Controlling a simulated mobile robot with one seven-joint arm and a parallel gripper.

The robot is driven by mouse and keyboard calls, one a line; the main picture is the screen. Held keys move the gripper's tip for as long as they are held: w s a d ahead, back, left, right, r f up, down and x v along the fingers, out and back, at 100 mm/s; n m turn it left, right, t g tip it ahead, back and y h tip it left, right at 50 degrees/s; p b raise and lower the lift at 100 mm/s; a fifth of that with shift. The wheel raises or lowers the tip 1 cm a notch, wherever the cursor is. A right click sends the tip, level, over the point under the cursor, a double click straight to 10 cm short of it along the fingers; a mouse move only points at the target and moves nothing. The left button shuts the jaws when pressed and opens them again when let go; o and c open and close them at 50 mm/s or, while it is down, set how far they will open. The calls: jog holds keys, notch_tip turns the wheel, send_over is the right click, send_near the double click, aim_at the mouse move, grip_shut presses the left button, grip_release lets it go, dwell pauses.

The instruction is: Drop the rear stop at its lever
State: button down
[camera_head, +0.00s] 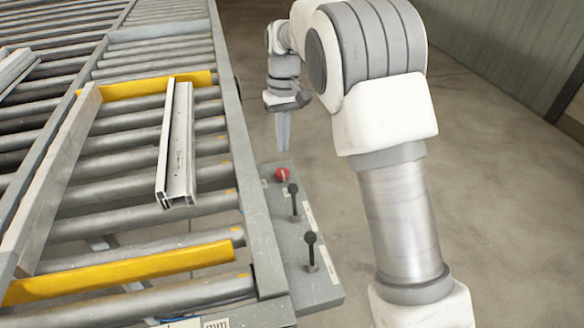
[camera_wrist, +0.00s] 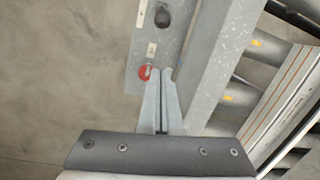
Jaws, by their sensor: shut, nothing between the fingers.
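A grey control box (camera_head: 316,287) beside the conveyor carries two black-knobbed levers, the far lever (camera_head: 294,200) and the near lever (camera_head: 311,250), both standing roughly upright. Two yellow bars cross the rollers: the far yellow bar (camera_head: 200,79) and the near yellow bar (camera_head: 120,272); I cannot tell which is the rear stop. My gripper (camera_head: 283,148) points down, shut and empty, near the far end of the box, apart from both levers. In the wrist view its fingertips (camera_wrist: 161,72) show beside the red button (camera_wrist: 144,72), and a dark lever knob (camera_wrist: 161,19) shows beyond them.
A red button (camera_head: 282,174) sits on the box's far end. An aluminium profile (camera_head: 179,150) lies on the rollers between the yellow bars, beside a long grey rail (camera_head: 55,180). The conveyor frame (camera_head: 240,140) borders the box. Open floor (camera_head: 500,150) lies to the right.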

aim_at(294, 203)
jog(key=shift+w+a+f, duration=0.1)
jog(key=shift+w+f, duration=0.1)
jog(key=shift+w, duration=0.1)
jog(key=f, duration=0.3)
jog(key=s+f, duration=0.1)
jog(key=f, duration=0.6)
jog(key=shift+s+a, duration=0.15)
jog(key=shift+s, duration=0.2)
jog(key=shift+s+d+r, duration=0.35)
jog(key=shift+s+r, duration=0.05)
jog(key=shift+s, duration=0.2)
jog(key=shift+s+d+r, duration=0.35)
jog(key=shift+s+r, duration=0.05)
jog(key=shift+s, duration=0.15)
jog(key=shift+s+d+r, duration=0.15)
jog(key=shift+s+d, duration=0.05)
jog(key=shift+s, duration=0.15)
jog(key=shift+s+b, duration=0.2)
jog(key=shift+b, duration=0.25)
